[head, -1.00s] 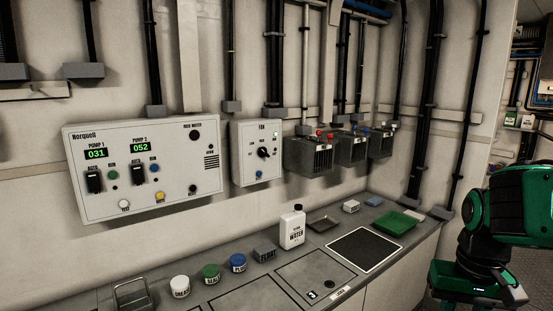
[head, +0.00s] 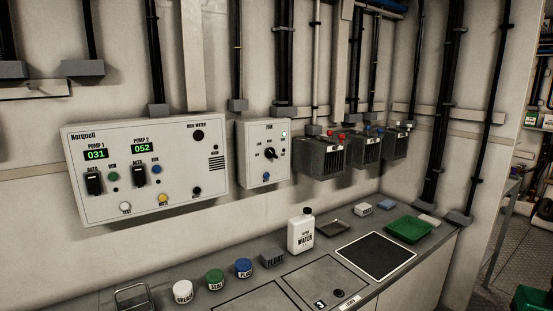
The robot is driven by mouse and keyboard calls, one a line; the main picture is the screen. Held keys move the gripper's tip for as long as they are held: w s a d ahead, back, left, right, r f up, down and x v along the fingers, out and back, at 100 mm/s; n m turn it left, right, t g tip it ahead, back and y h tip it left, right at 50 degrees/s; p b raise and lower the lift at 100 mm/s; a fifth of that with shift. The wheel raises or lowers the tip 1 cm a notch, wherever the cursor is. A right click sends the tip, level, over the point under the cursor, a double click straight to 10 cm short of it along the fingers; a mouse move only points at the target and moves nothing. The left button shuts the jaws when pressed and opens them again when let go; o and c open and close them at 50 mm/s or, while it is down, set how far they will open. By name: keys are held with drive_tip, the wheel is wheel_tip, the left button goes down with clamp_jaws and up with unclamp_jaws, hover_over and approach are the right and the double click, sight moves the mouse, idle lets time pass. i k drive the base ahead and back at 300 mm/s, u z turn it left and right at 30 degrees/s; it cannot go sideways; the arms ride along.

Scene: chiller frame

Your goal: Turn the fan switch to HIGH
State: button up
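The fan switch is a black rotary knob (head: 271,153) on a small pale wall box marked FAN (head: 264,174), right of the large pump panel. Small position labels ring the knob, too small to read surely. A pale mark shows on the knob's right side, but I cannot tell exactly which label it points to. A small bright lamp (head: 284,134) sits at the box's upper right and a blue button (head: 266,176) below the knob. My gripper is not in view, and nothing touches the knob.
The pump panel (head: 145,190) is left of the fan box; dark finned units (head: 320,158) are close on its right. The counter below holds a white water bottle (head: 301,234), several small labelled containers, a black mat (head: 376,256) and a green tray (head: 410,229). The space before the fan box is clear.

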sight(271, 153)
drive_tip(key=i, duration=1)
